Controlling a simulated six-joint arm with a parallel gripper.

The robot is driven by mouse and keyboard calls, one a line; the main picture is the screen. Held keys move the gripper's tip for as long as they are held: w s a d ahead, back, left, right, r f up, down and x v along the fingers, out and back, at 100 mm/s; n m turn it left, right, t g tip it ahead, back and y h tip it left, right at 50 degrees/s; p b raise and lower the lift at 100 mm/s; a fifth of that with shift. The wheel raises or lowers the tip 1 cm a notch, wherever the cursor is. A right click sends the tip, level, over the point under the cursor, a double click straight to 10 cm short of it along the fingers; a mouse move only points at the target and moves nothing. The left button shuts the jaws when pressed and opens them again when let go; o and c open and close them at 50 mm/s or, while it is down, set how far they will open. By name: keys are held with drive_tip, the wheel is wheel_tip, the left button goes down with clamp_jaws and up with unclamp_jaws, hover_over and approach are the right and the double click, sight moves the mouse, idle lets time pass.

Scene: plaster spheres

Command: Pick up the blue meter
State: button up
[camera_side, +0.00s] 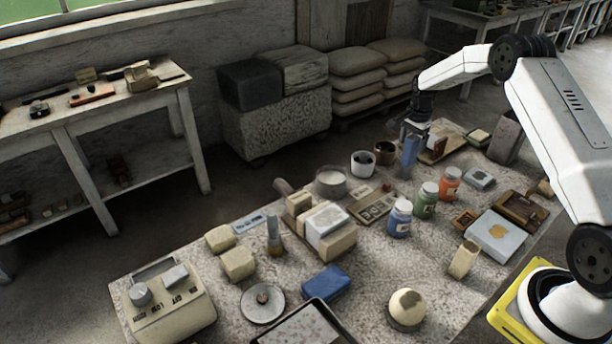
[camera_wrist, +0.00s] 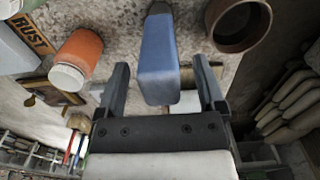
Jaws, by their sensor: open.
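The blue meter (camera_side: 410,152) is a plain blue upright block near the far right part of the table in the side view. In the wrist view the blue meter (camera_wrist: 158,62) shows between my two fingers, with a gap on each side. My gripper (camera_side: 414,132) is open above and around the meter's top, pointing down; it also shows in the wrist view (camera_wrist: 161,64). I cannot tell how far down the fingers reach along the meter.
A brown pot (camera_side: 384,152) and a white pot (camera_side: 363,164) stand close left of the meter. Orange (camera_side: 449,183), green (camera_side: 427,200) and blue (camera_side: 400,218) jars stand nearer the front. A wooden board (camera_side: 436,148) lies just right. Another blue block (camera_side: 326,283) lies at the front.

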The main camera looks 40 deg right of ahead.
drive_tip(key=shift+f, duration=0.65)
clamp_jaws()
drive_tip(key=shift+r, duration=0.15)
